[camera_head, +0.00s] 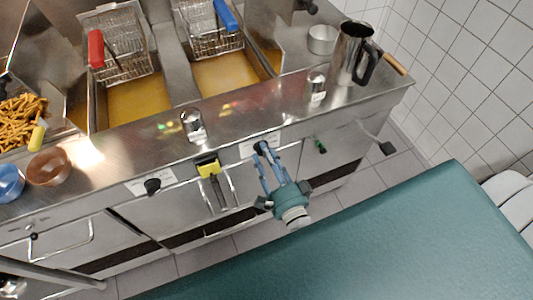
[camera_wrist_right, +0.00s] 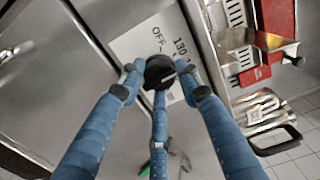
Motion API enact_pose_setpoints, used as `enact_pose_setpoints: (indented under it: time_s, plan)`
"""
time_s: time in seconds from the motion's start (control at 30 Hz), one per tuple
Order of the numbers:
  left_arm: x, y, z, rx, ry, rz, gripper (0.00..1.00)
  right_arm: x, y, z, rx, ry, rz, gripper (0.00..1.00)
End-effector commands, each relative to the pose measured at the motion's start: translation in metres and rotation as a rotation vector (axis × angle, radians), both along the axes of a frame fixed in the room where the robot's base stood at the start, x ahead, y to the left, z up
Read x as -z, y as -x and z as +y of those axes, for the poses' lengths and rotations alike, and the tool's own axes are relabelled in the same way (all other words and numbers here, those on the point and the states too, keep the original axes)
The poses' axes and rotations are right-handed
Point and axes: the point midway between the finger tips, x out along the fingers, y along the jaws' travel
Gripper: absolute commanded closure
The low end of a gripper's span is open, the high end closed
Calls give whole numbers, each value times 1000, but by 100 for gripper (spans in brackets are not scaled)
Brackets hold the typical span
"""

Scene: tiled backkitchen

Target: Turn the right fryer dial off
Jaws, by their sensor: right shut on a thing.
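The right fryer dial (camera_wrist_right: 160,72) is a black knob on the steel fryer front, beside a white label (camera_wrist_right: 150,42) reading OFF and 130. My right gripper (camera_head: 262,152) has blue fingers closed around this dial; they also show in the wrist view (camera_wrist_right: 160,84). In the head view the fingers largely cover the dial. I cannot tell its exact setting. The left fryer dial (camera_head: 152,186) is a black knob further left on the same front. My left gripper is not in view.
Two frying baskets, one with a red handle (camera_head: 95,48) and one with a blue handle (camera_head: 226,15), stand over oil. A yellow-tagged handle (camera_head: 209,168) sits left of my right gripper. A steel jug (camera_head: 350,55) stands at the counter's right. A green surface (camera_head: 400,240) fills the lower right.

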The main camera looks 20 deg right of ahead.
Motion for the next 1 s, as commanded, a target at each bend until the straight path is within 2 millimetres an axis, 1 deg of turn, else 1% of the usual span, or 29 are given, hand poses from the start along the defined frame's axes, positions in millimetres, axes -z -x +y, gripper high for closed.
enact_pose_setpoints:
  time_s: [0.03, 0.07, 0.7, 1.0]
  plan:
    - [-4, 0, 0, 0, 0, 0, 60, -6, -2, 4, -5, 42, -8, 92]
    - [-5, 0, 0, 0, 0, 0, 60, -6, -2, 5, -5, 72, -8, 92]
    - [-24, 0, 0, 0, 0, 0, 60, 1, -1, 5, -7, 675, 0, 92]
    - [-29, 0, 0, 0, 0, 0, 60, 5, 0, 5, -10, 900, 4, 92]
